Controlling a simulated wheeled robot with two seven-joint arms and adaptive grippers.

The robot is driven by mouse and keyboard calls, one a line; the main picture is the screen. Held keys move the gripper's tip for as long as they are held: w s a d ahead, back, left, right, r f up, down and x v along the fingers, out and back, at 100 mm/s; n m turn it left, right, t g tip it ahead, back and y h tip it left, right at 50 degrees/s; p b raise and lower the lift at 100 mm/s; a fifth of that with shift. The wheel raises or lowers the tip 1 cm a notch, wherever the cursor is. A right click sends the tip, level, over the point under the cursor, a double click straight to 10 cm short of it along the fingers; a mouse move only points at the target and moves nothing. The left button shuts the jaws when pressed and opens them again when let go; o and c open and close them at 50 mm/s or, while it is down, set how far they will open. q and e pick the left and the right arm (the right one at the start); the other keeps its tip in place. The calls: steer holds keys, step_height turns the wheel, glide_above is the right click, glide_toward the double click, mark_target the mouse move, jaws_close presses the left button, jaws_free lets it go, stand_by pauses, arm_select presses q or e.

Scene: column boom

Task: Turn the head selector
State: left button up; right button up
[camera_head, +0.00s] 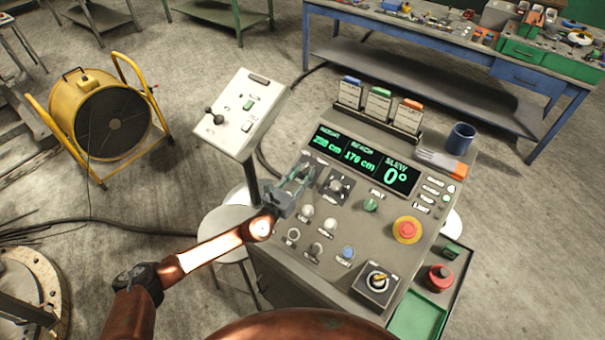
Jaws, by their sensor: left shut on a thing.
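The grey control console (275,255) stands in the middle of the view. My left gripper (301,177) reaches its upper left part from the left, just below the display. Its jaws are shut on a small control there, which I take to be the head selector; the fingers hide most of it, and its setting cannot be read. A dark rotary knob on a square plate (337,186) sits just right of the fingers, apart from them. The lit display (366,161) reads 258 cm, 176 cm and slew 0°. My right gripper is not in view.
A white joystick panel (235,113) stands left, with a yellow fan (100,115) beyond.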

arm_select(q)
steer(key=c, duration=0.4)
steer(key=n+y+p, duration=0.1)
steer(key=n+p, duration=0.1)
steer(key=n+t+y+p, duration=0.1)
steer(key=n+y+p, duration=0.1)
steer(key=p, duration=0.1)
steer(key=d+n+y+p, duration=0.1)
steer(key=n+y+p, duration=0.1)
steer(key=shift+s+r+t+p, duration=0.2)
steer(key=shift+r+t+p, duration=0.1)
steer(key=shift+p, duration=0.05)
steer(key=shift+c, duration=0.2)
steer(key=n+y+p, duration=0.1)
steer(key=n+y, duration=0.1)
steer(key=shift+d+y, duration=0.1)
steer(key=shift+y, duration=0.3)
steer(key=shift+d+n+y+p, duration=0.15)
steer(key=shift+n+y+p, duration=0.2)
steer(key=shift+n+y, duration=0.75)
steer(key=shift+d+n+g+y, duration=0.1)
steer(key=shift+n+g+y, duration=0.55)
steer(key=shift+n, duration=0.45)
steer(key=shift+w+d+n+g+y, duration=0.15)
steer(key=shift+n+g+y, duration=0.5)
steer(key=shift+n+y, duration=0.55)
steer(key=shift+r+n, duration=0.1)
steer(key=shift+n, duration=0.2)
steer(key=o, duration=1.2)
steer(key=shift+c, duration=0.2)
